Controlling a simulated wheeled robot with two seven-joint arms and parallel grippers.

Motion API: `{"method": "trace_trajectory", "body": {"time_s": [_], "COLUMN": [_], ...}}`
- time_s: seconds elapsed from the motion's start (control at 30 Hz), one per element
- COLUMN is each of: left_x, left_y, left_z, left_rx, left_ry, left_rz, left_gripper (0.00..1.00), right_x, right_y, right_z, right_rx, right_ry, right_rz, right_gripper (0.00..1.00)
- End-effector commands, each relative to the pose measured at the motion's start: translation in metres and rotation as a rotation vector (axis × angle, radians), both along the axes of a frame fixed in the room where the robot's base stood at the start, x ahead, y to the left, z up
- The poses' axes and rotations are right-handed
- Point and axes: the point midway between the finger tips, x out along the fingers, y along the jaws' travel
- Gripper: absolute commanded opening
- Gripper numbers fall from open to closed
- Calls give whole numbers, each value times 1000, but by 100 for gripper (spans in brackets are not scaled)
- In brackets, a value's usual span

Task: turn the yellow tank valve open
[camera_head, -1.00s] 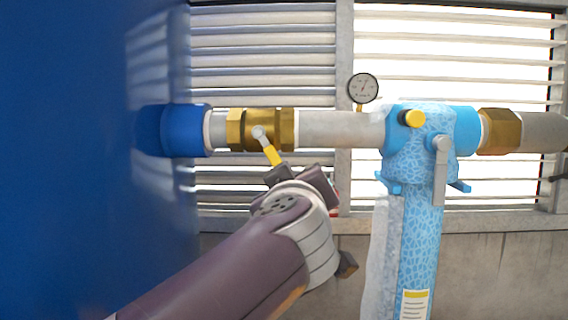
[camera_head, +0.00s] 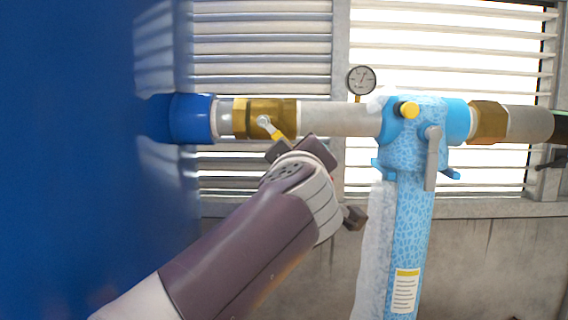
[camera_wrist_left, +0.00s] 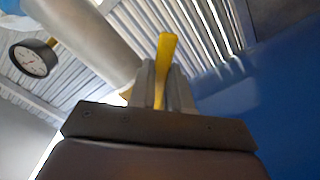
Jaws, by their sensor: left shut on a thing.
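The yellow valve handle (camera_head: 276,134) sticks out from the brass valve body (camera_head: 284,112) on the pipe beside the blue tank. It slants down and to the right from its silver pivot. My left gripper (camera_head: 281,144) is shut on the handle, reaching up from below, and its jaws hide the handle's lower end. In the left wrist view the yellow handle (camera_wrist_left: 167,48) stands between the two fingers of my left gripper (camera_wrist_left: 164,85). My right gripper is not in view.
The large blue tank (camera_head: 70,160) fills the left side. A light-blue filter unit (camera_head: 412,200) with a yellow knob and a grey lever stands right of my arm. A pressure gauge (camera_head: 361,80) sits above the pipe (camera_head: 335,118). A louvred window lies behind.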

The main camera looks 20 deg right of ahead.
Motion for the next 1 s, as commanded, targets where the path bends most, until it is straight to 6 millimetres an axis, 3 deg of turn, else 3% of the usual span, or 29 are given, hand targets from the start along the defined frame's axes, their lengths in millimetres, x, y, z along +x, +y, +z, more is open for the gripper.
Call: {"method": "trace_trajectory", "body": {"time_s": [0.13, 0.4, 0.43, 0.5, 1.0], "left_x": [-1, -1, -1, -1, -7], "left_y": [-10, -11, -11, -11, -4], "left_z": [3, 2, 2, 3, 10], "left_rx": [-133, -142, -142, -142, -147], "left_ry": [48, 53, 54, 53, 42], "left_rz": [-2, -2, -1, -1, -2], "left_gripper": [0, 0, 27, 44, 44], "right_x": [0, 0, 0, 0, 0], "right_y": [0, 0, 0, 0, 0], "right_z": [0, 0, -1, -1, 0], "right_rx": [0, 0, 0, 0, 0], "right_ry": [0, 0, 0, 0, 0], "right_rz": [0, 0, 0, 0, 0], "right_gripper": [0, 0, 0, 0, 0]}}
